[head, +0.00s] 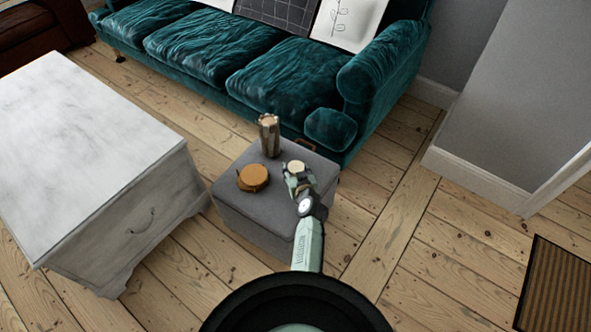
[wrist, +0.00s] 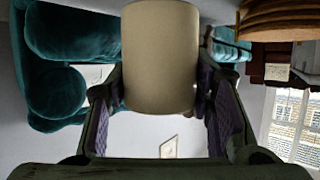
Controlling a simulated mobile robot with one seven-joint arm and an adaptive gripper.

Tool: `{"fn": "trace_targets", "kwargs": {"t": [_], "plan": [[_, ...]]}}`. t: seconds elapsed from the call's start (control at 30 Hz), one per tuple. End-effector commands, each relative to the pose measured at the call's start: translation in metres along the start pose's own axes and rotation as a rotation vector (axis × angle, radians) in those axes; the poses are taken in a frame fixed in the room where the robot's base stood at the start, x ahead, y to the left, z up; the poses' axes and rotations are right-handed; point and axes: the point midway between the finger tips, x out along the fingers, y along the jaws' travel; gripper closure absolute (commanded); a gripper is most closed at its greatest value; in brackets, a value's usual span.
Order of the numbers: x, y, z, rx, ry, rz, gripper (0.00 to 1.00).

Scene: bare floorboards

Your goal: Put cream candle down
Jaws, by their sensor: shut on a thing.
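The cream candle (head: 296,167) is a plain pale cylinder. It shows large between the finger pads in the wrist view (wrist: 160,58). My gripper (head: 299,181) is shut on it, with one finger on each side. The gripper and candle are over the right part of a grey square ottoman (head: 262,222). I cannot tell whether the candle's base touches the ottoman top. The gripper hides part of the candle in the head view.
On the ottoman, a round orange-brown object (head: 253,178) lies left of my gripper, and a brown patterned cylinder (head: 269,136) stands behind. A teal sofa (head: 275,80) is behind the ottoman; a whitewashed chest (head: 90,140) is to the left.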

Motion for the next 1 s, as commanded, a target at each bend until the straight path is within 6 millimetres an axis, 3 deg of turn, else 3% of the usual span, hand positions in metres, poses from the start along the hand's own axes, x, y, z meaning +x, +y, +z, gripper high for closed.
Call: {"fn": "trace_targets", "kwargs": {"t": [0.1,0.2,0.63,0.67,0.93,1.0], "plan": [[0.001,-0.001,0.024,0.002,-0.003,0.001,0.86],[0.001,-0.001,0.035,0.002,0.0,0.001,0.86],[0.001,-0.002,0.038,0.0,0.001,0.001,0.86],[0.001,-0.002,0.037,0.0,-0.001,0.0,0.5],[0.001,-0.002,0.037,0.0,-0.001,0.0,0.32],[0.001,-0.002,0.037,0.0,-0.001,0.0,0.32]]}}
